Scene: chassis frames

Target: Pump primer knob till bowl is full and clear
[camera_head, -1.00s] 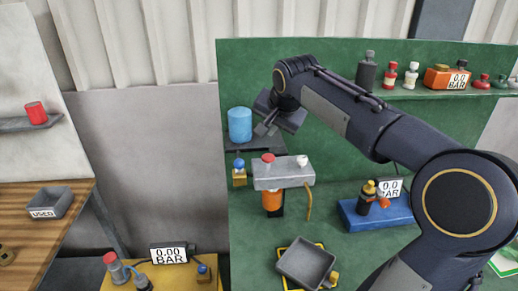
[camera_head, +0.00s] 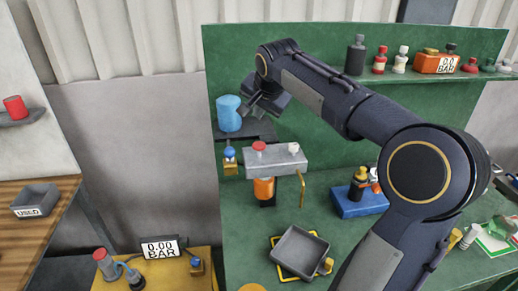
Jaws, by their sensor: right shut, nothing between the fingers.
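A grey filter head (camera_head: 275,160) is on the green panel, with a red knob (camera_head: 259,147) on top at the left and a white knob (camera_head: 294,148) at the right. I cannot tell which one is the primer knob. The orange bowl (camera_head: 263,187) hangs under the head; its contents are too small to make out. My right gripper (camera_head: 254,110) is shut and empty, above the red knob and apart from it, just right of a blue cylinder (camera_head: 229,114). My left gripper is not in view.
A grey tray (camera_head: 299,250) stands below the filter. A blue block with a black and yellow fitting (camera_head: 360,203) is at the right, partly behind my arm. Bottles (camera_head: 355,55) line the upper shelf.

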